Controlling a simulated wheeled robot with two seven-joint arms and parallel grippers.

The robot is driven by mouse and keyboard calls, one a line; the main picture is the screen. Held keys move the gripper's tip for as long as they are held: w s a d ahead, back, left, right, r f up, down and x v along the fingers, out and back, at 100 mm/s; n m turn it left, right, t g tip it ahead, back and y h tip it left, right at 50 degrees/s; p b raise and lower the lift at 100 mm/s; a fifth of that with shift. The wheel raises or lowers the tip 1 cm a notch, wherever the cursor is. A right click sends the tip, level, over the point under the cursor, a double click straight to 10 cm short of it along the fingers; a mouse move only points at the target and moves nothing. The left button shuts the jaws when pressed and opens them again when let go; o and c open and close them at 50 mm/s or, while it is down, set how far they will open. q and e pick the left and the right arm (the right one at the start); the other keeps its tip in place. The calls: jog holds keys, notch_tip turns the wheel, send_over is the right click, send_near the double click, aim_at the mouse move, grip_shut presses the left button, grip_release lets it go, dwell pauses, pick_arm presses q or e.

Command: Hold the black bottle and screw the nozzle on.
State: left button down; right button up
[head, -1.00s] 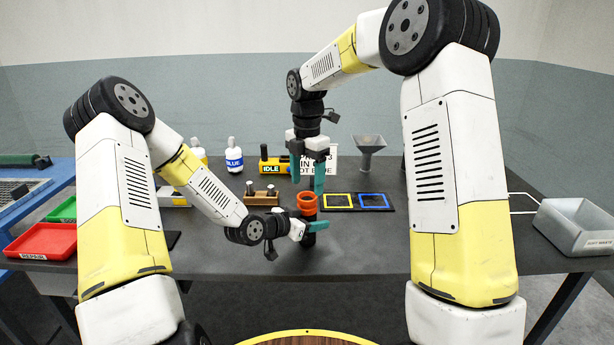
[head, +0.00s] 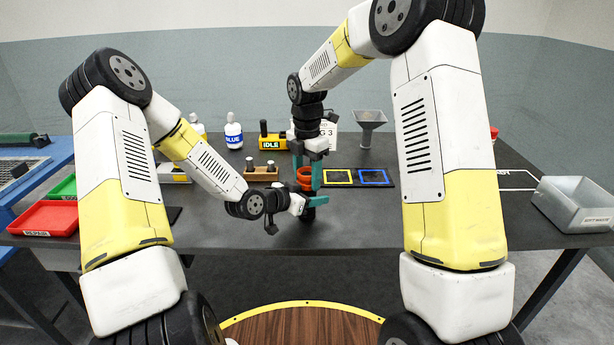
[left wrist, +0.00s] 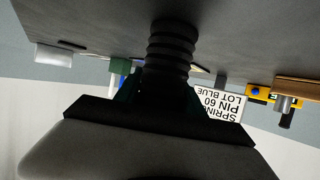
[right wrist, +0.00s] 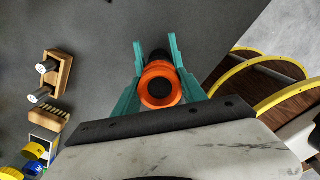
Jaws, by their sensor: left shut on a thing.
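My left gripper (head: 312,201) is shut on the black bottle (head: 308,214), mostly hidden by the fingers in the head view. Its dark ribbed side shows in the left wrist view (left wrist: 170,48). The bottle stands upright by the table's front edge. The orange nozzle (head: 305,179), a ring with a dark hole, sits at the bottle's top; I cannot tell how tightly. My right gripper (head: 307,178) points down with one teal finger on each side of the nozzle. In the right wrist view the fingers flank the orange ring (right wrist: 146,97); I cannot tell whether they press on it.
A wooden block with pegs (head: 262,174) stands left of the bottle. A mat with yellow and blue squares (head: 357,178) lies right. Behind are a blue-labelled white bottle (head: 233,133) and a grey funnel (head: 369,122). Red (head: 45,219) and grey (head: 575,207) trays sit at the sides.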

grip_shut()
jog(key=m, duration=0.6)
jog(key=shift+m, duration=0.3)
jog(key=o, duration=0.8)
grip_release()
jog(key=shift+r, duration=2.25)
jog(key=shift+c, duration=0.3)
